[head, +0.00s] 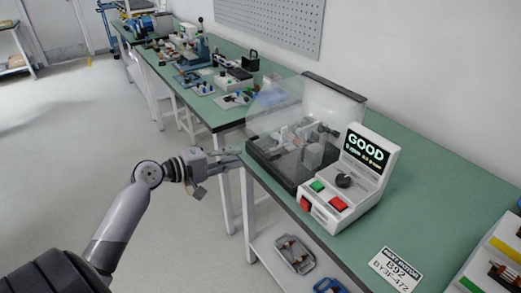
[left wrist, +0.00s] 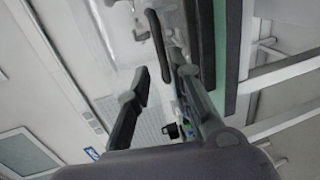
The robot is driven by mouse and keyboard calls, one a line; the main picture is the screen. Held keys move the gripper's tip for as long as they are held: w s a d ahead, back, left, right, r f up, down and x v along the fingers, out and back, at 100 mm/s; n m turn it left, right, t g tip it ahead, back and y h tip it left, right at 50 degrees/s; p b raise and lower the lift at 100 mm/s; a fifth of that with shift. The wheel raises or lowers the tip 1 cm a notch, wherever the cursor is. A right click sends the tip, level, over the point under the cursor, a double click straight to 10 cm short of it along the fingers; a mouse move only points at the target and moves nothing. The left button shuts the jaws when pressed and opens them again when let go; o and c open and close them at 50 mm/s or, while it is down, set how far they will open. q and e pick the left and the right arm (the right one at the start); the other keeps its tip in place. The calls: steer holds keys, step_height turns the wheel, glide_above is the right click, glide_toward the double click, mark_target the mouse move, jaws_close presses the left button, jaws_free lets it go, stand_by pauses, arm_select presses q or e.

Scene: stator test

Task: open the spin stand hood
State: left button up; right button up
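The spin stand (head: 272,158) is on the green bench, with a dark base and a white back panel. Its clear hood (head: 272,108) appears down over the fixture inside. My left gripper (head: 230,158) is at the front left side of the stand, by the bench edge. A dark curved bar (left wrist: 158,46), perhaps the hood's handle, shows just beyond the fingertips. I cannot tell whether it touches them. My right gripper is not in view.
A control box (head: 345,185) with a "GOOD" screen, a knob and red and green buttons stands right of the hood. A label plate (head: 396,268) lies on the bench. Trays with parts (head: 296,254) sit on the shelf below. Tools and parts crowd the far bench.

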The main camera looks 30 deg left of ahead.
mark_target(260, 149)
arm_select(q)
steer(key=p+x, duration=0.1)
steer(key=x, duration=0.8)
steer(key=shift+w+d, duration=0.1)
steer(key=shift+w, duration=0.2)
steer(key=shift+c, duration=0.2)
jaws_close()
steer(key=shift+f, duration=0.1)
